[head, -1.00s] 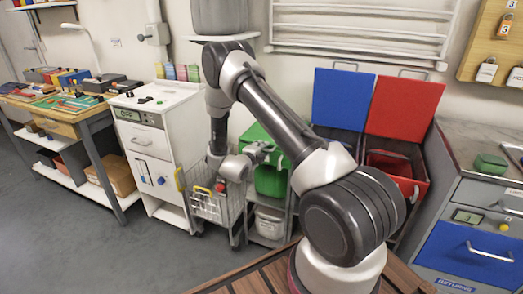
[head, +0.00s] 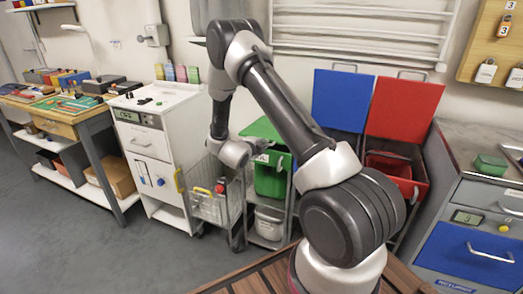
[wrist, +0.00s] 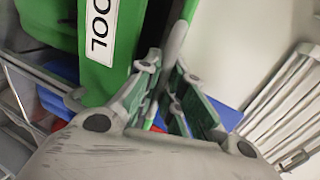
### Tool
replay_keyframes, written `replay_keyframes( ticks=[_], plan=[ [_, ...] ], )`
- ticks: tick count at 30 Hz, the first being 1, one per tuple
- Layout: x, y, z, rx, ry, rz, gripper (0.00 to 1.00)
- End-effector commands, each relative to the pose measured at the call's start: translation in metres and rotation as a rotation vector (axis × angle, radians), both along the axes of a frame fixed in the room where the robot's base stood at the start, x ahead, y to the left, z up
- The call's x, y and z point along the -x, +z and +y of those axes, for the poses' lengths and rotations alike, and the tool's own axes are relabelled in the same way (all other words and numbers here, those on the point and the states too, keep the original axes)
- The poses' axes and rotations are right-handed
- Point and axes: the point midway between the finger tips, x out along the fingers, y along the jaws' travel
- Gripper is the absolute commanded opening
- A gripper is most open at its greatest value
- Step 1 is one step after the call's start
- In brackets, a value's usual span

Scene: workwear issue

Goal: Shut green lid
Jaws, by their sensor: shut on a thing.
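The green lid (head: 263,128) shows in the head view at the top of the green bin (head: 270,182), partly covered by my arm; its exact tilt is hard to tell. My gripper (head: 260,157) is in front of the bin's top, small and partly lost against it. In the wrist view my gripper (wrist: 167,98) is shut on a thin grey-green edge that runs up between the fingers, apparently the lid's edge (wrist: 181,35). A green face with a white label ending in "OOL" (wrist: 100,30) is just left of the fingers.
A blue lid (head: 342,99) and a red lid (head: 404,108) stand raised to the right. A wire cart (head: 208,205) stands close left of the green bin. A white bucket (head: 269,223) sits below it. Grey floor (head: 85,245) is clear at left.

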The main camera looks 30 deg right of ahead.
Motion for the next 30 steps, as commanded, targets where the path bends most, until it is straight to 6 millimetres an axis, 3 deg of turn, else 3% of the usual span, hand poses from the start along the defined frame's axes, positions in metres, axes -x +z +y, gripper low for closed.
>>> replay_keyframes(
  ticks=[6, 18, 24, 30],
  plan=[
    [-0.007, 0.061, -0.009, -0.132, -0.002, 0.086, 0.00],
    [-0.037, 0.166, -0.047, -0.122, -0.002, 0.086, 0.00],
    [-0.054, 0.200, -0.069, -0.121, -0.001, 0.089, 0.00],
    [-0.066, 0.219, -0.085, -0.120, 0.001, 0.092, 0.00]
  ],
)
